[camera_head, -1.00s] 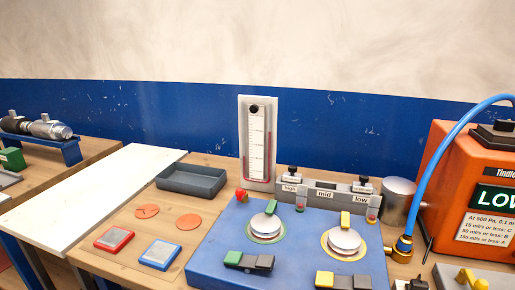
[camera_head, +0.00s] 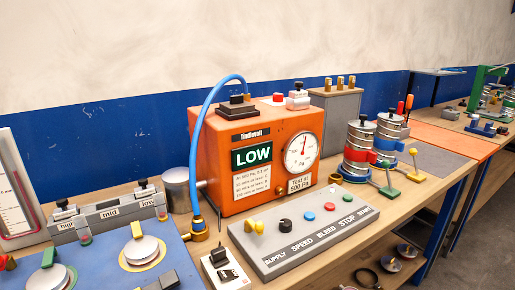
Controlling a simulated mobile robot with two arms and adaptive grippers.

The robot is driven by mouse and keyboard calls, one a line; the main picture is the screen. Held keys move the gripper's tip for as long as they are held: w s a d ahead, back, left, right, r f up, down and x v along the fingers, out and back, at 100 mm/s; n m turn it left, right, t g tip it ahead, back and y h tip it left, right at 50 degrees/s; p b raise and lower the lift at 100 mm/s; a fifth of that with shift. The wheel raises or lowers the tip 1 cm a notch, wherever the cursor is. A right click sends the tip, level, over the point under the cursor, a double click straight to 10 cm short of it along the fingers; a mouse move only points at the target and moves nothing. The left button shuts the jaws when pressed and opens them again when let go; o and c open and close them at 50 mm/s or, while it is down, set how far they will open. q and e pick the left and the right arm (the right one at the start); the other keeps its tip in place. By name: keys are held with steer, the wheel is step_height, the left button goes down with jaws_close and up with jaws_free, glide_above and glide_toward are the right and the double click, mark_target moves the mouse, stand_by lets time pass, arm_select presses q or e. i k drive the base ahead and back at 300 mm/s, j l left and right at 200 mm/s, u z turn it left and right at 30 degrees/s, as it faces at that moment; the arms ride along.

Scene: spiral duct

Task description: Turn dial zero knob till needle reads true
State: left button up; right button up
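The orange test box (camera_head: 216,145) stands on the bench in the middle of the head view. Its round white dial (camera_head: 296,160) is marked Pa and faces front right. A thin red needle (camera_head: 304,146) on the dial points roughly upward; the exact reading is too small to tell. A small brass-coloured knob (camera_head: 281,189) shows low on the box front, below the dial; I cannot tell if it is the zero knob. Neither of my grippers is in view.
A grey control panel (camera_head: 290,245) with knobs and buttons lies in front of the box. A blue hose (camera_head: 197,150) arches to a brass fitting (camera_head: 198,230). Stacked metal cylinders (camera_head: 358,148) stand right. A blue board (camera_head: 95,270) lies left.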

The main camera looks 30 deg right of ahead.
mark_target(279, 189)
steer(key=z, duration=1.25)
